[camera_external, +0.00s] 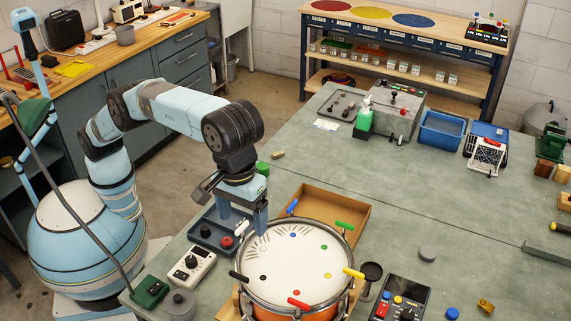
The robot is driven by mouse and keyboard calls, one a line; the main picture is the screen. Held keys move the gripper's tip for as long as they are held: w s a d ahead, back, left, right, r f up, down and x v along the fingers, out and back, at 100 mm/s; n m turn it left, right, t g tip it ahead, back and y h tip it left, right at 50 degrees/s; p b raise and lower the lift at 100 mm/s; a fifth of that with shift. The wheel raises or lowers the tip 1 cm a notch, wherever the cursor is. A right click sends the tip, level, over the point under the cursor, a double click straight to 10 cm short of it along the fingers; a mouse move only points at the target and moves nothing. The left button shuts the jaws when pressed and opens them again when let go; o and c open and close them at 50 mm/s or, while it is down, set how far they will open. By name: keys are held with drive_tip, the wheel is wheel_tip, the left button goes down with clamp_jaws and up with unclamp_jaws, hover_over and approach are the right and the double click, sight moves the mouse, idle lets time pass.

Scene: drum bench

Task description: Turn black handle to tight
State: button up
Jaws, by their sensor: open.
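A drum (292,262) with a pale head and an orange shell stands near the bench's front edge, with coloured handles around its rim. The black handle (239,276) sticks out at the drum's left rim. My gripper (242,222) points down above the drum's upper left rim. Its two fingers are apart, and the white handle (242,228) shows between or behind them; I cannot tell if they touch it. The black handle is nearer the viewer than my gripper, and apart from it. Other handles are blue (292,206), green (344,225), yellow (353,273) and red (298,304).
A dark tray (205,236) with knobs and a white control box (191,266) lie left of the drum.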

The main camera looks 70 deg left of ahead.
sight(239, 275)
drive_tip(key=d+f, duration=0.1)
drive_tip(key=f, duration=0.4)
drive_tip(key=s+f, duration=0.1)
drive_tip(key=f, duration=0.4)
drive_tip(key=s+d+f, duration=0.1)
drive_tip(key=f, duration=0.4)
drive_tip(key=shift+s+d+f, duration=0.25)
drive_tip(key=shift+d+f, duration=0.05)
drive_tip(key=shift+f, duration=0.1)
drive_tip(key=c, duration=1)
